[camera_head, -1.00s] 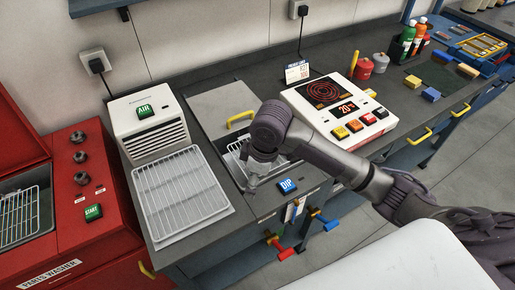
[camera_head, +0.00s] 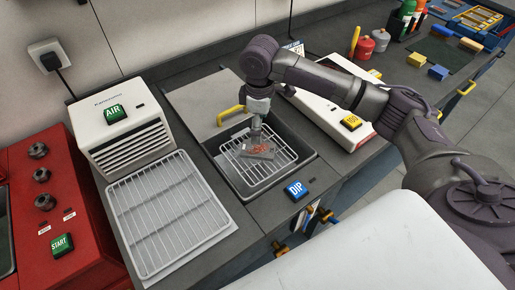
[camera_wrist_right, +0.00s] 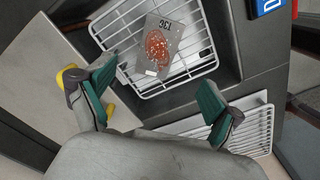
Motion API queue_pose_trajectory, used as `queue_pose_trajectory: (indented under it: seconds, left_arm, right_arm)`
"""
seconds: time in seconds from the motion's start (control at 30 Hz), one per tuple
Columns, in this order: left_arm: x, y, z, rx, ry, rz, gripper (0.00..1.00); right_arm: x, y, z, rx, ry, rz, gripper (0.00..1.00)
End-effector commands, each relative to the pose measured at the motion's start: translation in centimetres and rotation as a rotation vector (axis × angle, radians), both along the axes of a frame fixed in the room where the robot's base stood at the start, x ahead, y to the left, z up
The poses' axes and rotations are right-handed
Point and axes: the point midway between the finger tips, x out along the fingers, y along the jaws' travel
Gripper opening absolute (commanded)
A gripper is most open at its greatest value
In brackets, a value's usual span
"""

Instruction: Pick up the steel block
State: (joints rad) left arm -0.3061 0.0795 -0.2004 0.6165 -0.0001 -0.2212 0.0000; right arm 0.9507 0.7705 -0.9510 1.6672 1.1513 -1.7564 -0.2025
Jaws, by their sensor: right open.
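The steel block (camera_head: 262,154) is a grey piece with a reddish, speckled patch on top. It lies on the white wire basket (camera_head: 285,160) in the dip tank. In the right wrist view the block (camera_wrist_right: 158,46) shows stamped characters and lies tilted beyond the fingertips. My right gripper (camera_head: 256,137) points down over the tank, just above the block in the picture. In its wrist view the green-padded fingers (camera_wrist_right: 156,88) are spread wide with nothing between them. I cannot tell the exact height gap. My left gripper is not in view.
A wire cooling rack (camera_head: 168,215) lies left of the tank, before the white AIR unit (camera_head: 122,125). The blue DIP button (camera_head: 296,190) is at the tank's front. A yellow handle (camera_head: 231,113) is on the tank's lid. A hot plate (camera_head: 335,115) stands to the right.

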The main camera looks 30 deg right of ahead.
Motion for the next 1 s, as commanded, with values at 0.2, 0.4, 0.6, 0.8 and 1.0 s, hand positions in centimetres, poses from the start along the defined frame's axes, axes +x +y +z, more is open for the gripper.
queue_pose_trajectory:
  seconds: [0.2, 0.4, 0.6, 0.8, 1.0]
  left_arm:
    - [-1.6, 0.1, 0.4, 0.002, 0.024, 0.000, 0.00]
    - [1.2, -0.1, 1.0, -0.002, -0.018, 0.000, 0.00]
    - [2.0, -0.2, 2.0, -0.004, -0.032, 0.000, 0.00]
    - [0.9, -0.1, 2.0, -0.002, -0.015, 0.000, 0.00]
    - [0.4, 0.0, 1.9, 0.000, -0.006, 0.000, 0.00]
  right_arm:
    - [0.0, 0.0, -3.2, 0.001, 0.001, 0.000, 0.92]
    - [-0.1, -0.1, -4.6, -0.001, 0.001, 0.000, 0.92]
    - [-0.2, -0.2, -7.6, -0.001, 0.001, 0.000, 0.92]
    - [-0.2, -0.2, -9.0, 0.001, -0.002, 0.002, 0.92]
    - [-0.2, -0.2, -9.0, 0.000, -0.003, 0.002, 0.88]
